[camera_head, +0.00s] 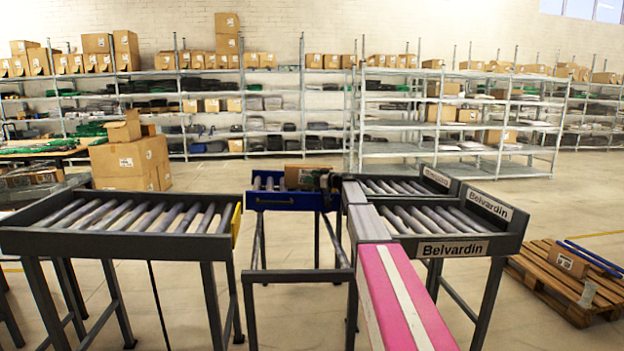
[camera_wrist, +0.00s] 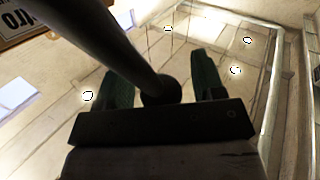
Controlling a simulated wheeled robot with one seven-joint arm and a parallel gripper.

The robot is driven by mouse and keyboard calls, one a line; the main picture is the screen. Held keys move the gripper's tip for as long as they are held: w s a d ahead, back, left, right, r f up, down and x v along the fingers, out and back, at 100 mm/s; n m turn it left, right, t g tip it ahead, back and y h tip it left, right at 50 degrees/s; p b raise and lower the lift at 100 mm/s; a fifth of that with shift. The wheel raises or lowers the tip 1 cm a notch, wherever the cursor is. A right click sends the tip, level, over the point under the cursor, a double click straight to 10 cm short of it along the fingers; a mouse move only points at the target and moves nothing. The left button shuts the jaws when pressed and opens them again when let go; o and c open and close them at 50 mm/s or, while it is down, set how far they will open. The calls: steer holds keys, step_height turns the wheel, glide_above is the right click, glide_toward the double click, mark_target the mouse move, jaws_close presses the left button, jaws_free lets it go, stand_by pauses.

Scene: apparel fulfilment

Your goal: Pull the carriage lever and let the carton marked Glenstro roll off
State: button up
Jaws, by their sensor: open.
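The carriage (camera_head: 284,201) is a blue-fronted roller frame on dark legs, standing between the left and right conveyors. A brown carton (camera_head: 304,173) sits on it; its marking is too small to read in the head view. In the wrist view a carton corner (camera_wrist: 42,34) shows part of an upside-down label ending in "TRO". The carriage lever (camera_wrist: 112,42), a dark rod with a round knob, comes in from the upper left. My gripper (camera_wrist: 158,72) is open, with its dark green fingers either side of the knob. It also shows in the head view (camera_head: 327,181), beside the carton.
A roller conveyor (camera_head: 130,218) with a yellow end piece stands at left. Two roller lanes with "Belvardin" plates (camera_head: 452,249) stand at right. A pallet (camera_head: 562,290) with a small carton lies far right. Stacked cartons (camera_head: 130,160) and shelves (camera_head: 330,115) are behind.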

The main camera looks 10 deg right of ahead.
steer(key=shift+a, duration=0.15)
jaws_close()
steer(key=shift+w+d+r+m+t+y, duration=0.1)
steer(key=shift+d+r+m+t+y, duration=0.1)
steer(key=shift+d, duration=0.15)
steer(key=shift+d+r+m+t+y, duration=0.1)
steer(key=shift+d+m+y, duration=0.1)
steer(key=shift+d, duration=0.15)
steer(key=d+m+t+y, duration=0.2)
steer(key=d+m+t, duration=0.4)
steer(key=d, duration=0.4)
steer(key=shift+d+r, duration=0.25)
steer(key=shift+r, duration=0.15)
steer(key=shift+m, duration=0.3)
jaws_free()
